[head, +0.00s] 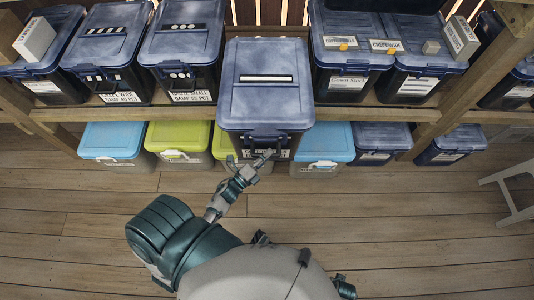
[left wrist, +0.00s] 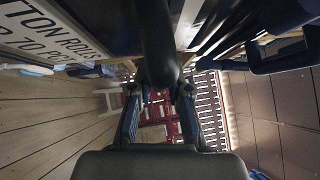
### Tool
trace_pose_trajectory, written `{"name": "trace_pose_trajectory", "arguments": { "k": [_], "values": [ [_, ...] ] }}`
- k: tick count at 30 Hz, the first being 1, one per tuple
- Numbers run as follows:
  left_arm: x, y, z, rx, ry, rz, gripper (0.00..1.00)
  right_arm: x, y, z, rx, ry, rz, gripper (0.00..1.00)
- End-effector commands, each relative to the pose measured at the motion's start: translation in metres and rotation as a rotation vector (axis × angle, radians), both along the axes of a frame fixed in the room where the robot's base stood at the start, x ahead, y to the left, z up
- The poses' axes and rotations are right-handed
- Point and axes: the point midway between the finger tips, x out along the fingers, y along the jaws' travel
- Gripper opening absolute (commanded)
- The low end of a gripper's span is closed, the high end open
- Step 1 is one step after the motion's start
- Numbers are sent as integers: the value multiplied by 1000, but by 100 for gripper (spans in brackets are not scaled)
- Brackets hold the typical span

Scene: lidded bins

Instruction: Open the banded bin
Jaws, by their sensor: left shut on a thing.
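The banded bin (head: 265,92) is dark blue with a blue-grey lid that carries one white band outlined in black. It stands at the middle of the shelf and juts forward past its neighbours. Its lid looks closed. My left gripper (head: 262,158) is at the bin's lower front, shut on the dark handle. In the left wrist view the dark handle bar (left wrist: 157,45) runs between the two fingers of my left gripper (left wrist: 158,95). The exact contact is partly hidden. My right gripper is not seen.
Similar blue lidded bins, such as one at the left (head: 184,45) and one at the right (head: 349,50), flank it on the wooden shelf (head: 190,112). Blue and green-lidded bins (head: 180,136) stand below. A white stool (head: 510,195) is at the right. Wood floor is clear in front.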

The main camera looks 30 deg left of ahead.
Motion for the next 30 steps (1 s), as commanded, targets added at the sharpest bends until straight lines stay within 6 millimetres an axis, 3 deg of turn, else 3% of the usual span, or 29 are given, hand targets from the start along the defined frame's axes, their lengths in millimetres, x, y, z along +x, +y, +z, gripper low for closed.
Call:
{"name": "trace_pose_trajectory", "arguments": {
  "k": [3,4,6,7,19,30],
  "values": [
    [-2,0,-6,2,13,2,0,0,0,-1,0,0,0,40],
    [-2,0,-6,2,14,2,22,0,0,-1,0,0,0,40],
    [-2,0,-6,2,13,2,40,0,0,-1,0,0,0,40],
    [-1,0,-5,2,12,2,43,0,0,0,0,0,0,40],
    [-9,3,-4,1,8,2,43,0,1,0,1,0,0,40],
    [-83,21,-16,0,11,2,43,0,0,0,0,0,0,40]
  ]
}}
